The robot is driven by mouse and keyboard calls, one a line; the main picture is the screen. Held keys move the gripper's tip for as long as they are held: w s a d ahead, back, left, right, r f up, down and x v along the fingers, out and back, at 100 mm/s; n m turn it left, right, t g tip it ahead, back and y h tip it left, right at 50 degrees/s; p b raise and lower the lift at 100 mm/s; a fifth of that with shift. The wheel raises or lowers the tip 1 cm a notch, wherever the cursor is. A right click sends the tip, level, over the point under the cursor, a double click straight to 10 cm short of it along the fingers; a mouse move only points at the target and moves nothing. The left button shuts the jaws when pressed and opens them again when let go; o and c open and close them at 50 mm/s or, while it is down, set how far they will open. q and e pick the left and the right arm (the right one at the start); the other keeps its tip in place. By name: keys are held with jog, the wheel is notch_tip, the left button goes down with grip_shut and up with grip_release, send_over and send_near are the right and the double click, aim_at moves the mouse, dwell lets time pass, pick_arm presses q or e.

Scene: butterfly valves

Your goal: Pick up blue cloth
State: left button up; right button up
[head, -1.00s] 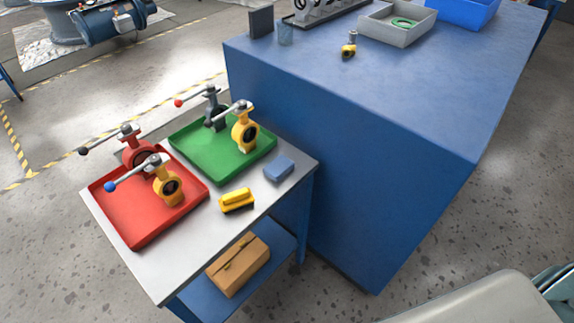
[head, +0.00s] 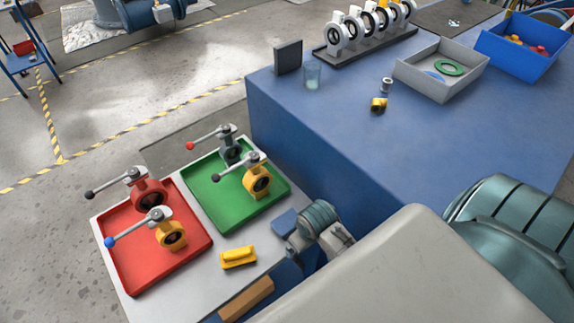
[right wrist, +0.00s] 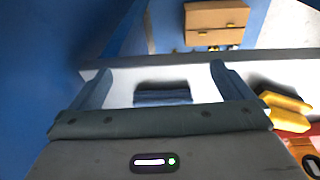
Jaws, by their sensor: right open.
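The blue cloth (head: 284,221) lies folded on the light top of the small cart, to the right of the yellow brush. My right arm partly covers it in the head view. In the right wrist view the cloth (right wrist: 162,96) shows between the two fingers of my right gripper (right wrist: 162,82), partly hidden behind the gripper body. The fingers are wide apart with nothing held between them. Whether they touch the cart top cannot be told. My left gripper is in neither current view.
The yellow brush (head: 238,257) lies close to the cloth. Red (head: 128,272) and green (head: 215,200) trays with lever valves fill the cart's other side. The tall blue bench (head: 300,125) rises beside the cart. A cardboard box (right wrist: 217,18) is on the lower shelf.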

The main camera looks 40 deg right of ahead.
jog(key=g, duration=0.1)
send_near(288, 221)
jog(key=s+f, duration=0.2)
jog(key=shift+s+d+f+p, duration=0.3)
jog(key=shift+d+f+p, duration=0.05)
jog(key=shift+p, duration=0.05)
jog(key=w, duration=0.1)
jog(key=w+r+g+b, duration=0.1)
jog(key=w, duration=0.1)
jog(key=shift+w+a+r+y, duration=0.15)
jog(key=shift+w+r+y, duration=0.1)
jog(key=shift+y, duration=0.05)
jog(key=shift+f+p, duration=0.3)
jog(key=shift+f, duration=0.8)
jog(key=shift+f+p, duration=0.55)
jog(key=shift+p, duration=0.1)
notch_tip(288, 221, down, 4)
jog(key=shift+w+r+p, duration=0.1)
jog(key=shift+r+p, duration=0.15)
jog(key=shift+p, duration=0.4)
jog(key=shift+f, duration=0.35)
pick_arm(q)
jog(key=r, duration=0.3)
jog(key=shift+d+r, duration=0.15)
jog(key=shift+d, duration=0.15)
pick_arm(e)
jog(key=c, duration=0.9)
